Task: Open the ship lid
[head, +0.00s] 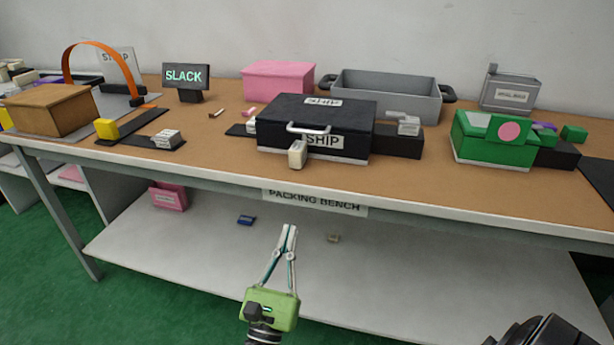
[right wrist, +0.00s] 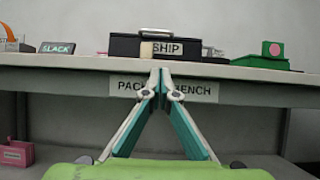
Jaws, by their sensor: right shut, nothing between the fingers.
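The black SHIP box (head: 270,142) stands on the packing bench near its middle. Its lid (head: 350,108) lies down flat on the box, with a SHIP label on top. A pale bar handle (head: 308,130) is on the front, above another SHIP label. The box also shows at the top of the right wrist view (right wrist: 124,45). My right gripper (head: 290,229) is shut and empty, in front of the bench and below its top edge, well apart from the box. Its closed fingertips also show in the right wrist view (right wrist: 160,72). My left gripper is not in view.
A small cream block (head: 297,154) stands in front of the box. A pink box (head: 278,80) and a grey tote (head: 385,95) are behind it. A green box (head: 490,140) is to the right, a SLACK sign (head: 186,76) to the left. The bench front edge (head: 430,208) lies between gripper and box.

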